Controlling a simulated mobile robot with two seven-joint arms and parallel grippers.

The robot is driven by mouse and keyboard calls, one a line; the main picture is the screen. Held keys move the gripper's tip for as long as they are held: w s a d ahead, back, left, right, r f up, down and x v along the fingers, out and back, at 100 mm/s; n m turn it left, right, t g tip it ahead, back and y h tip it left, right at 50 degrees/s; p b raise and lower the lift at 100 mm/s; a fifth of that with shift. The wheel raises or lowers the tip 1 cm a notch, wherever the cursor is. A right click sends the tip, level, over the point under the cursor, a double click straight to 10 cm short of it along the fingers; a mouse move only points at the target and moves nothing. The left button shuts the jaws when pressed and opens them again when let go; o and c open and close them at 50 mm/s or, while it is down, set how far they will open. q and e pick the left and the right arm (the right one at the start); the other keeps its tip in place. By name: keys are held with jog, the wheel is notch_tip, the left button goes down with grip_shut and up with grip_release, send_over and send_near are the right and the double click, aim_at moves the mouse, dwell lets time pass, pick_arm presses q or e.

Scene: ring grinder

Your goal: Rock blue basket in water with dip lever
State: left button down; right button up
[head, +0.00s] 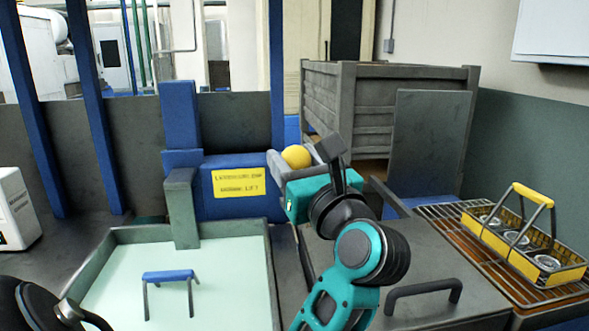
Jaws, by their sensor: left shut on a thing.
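The blue basket shows only as its blue handle (170,276) on grey legs, standing upright out of the pale, milky water (215,290) in the tank. The basket's body is hidden under the water. The dip lever's yellow ball knob (297,156) is at the right end of the blue lift housing (232,207) behind the tank. My left gripper (303,158) is shut on this knob, with a finger on either side of it. The lever's shaft is hidden behind the gripper. My right gripper is not in view.
A yellow basket (550,262) with several metal rings stands on a wire rack (440,213) at right. A dark flat lid with a black handle (423,290) lies right of the tank. A large grey crate (325,95) stands behind. A white device (15,210) is at far left.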

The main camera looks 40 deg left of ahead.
pick_arm(q)
jog(key=shift+n+y, duration=0.4)
jog(key=shift+y, duration=0.5)
jog(key=f+b, duration=0.1)
jog(key=b, duration=0.1)
jog(key=d+f+b, duration=0.1)
jog(key=f+b, duration=0.1)
jog(key=s+f+b, duration=0.1)
jog(key=f+b, duration=0.1)
jog(key=shift+s+d+f+b, duration=0.1)
jog(key=shift+d+f+b, duration=0.05)
jog(key=shift+d+b, duration=0.15)
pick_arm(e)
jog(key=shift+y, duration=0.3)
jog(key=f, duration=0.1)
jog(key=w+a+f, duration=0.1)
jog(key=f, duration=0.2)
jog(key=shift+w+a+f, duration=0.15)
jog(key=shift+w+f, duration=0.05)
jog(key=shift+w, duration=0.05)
pick_arm(q)
jog(key=c, duration=0.8)
grip_release()
jog(key=o, duration=0.3)
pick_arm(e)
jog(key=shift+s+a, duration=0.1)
